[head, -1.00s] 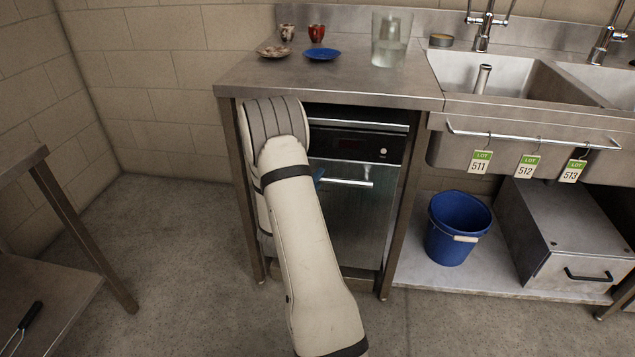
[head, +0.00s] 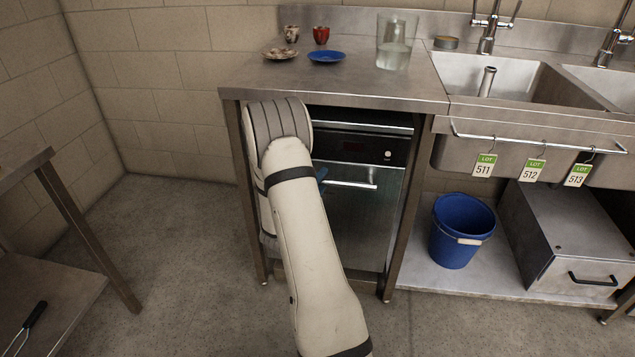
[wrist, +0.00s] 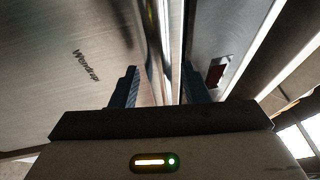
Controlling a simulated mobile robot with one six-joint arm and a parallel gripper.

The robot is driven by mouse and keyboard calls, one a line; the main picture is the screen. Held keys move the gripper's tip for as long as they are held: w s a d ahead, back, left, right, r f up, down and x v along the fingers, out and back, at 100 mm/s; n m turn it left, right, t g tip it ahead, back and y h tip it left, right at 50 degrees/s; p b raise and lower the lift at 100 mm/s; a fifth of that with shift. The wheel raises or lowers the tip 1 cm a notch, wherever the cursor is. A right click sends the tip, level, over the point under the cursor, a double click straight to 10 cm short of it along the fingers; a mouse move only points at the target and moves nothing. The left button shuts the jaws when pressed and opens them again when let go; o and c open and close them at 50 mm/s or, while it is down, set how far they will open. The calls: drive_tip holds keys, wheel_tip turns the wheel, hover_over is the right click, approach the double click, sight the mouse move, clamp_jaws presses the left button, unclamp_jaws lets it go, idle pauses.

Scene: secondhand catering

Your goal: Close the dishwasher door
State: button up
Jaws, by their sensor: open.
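The dishwasher door (head: 362,230) is a steel panel under the counter. It stands upright below the black control panel (head: 366,148) and looks about flush with it; my arm hides its left part. Its bright bar handle (head: 357,186) runs across the top of the door. My gripper (wrist: 160,88) is open at the door's upper part, with one blue fingertip showing beside the handle in the head view. In the wrist view, the lettered door face (wrist: 70,60) is on the left and the control panel's red display (wrist: 216,70) on the right. I cannot tell whether the fingers touch the door.
On the counter (head: 350,86) stand two small cups, a blue plate (head: 326,56), another small dish and a glass container (head: 396,42). A blue bucket (head: 461,230) and a metal box (head: 570,235) sit on the low shelf at right. The floor (head: 170,260) at left is clear.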

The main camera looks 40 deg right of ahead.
drive_tip(key=p+v, duration=0.1)
drive_tip(key=v, duration=0.6)
idle(0.3)
drive_tip(key=s+a+r+m+g+y+p, duration=0.25)
drive_tip(key=s+r+m+g+p, duration=0.35)
drive_tip(key=s+r+m, duration=0.35)
drive_tip(key=s+a+r+m+g+y+p, duration=0.1)
drive_tip(key=s+r+m+g+y+p, duration=0.35)
drive_tip(key=r+m, duration=0.75)
drive_tip(key=s+a+r+m+t+y+p, duration=0.2)
drive_tip(key=s+a+r+m+y+p, duration=0.1)
drive_tip(key=a+r+m, duration=0.3)
drive_tip(key=s+a+r+m+t+y+p, duration=0.1)
drive_tip(key=s+a+r+m+y+p, duration=0.1)
drive_tip(key=a+r+m+y+p, duration=0.2)
drive_tip(key=s+a+r+m+t+y+p, duration=0.2)
drive_tip(key=a+r+m+p, duration=0.5)
drive_tip(key=a, duration=0.4)
drive_tip(key=s+m+y, duration=0.1)
drive_tip(key=y, duration=0.1)
drive_tip(key=shift+s+a+r+t+y, duration=0.2)
drive_tip(key=shift+s+r+t+y, duration=0.1)
drive_tip(key=shift+s+r+t, duration=0.1)
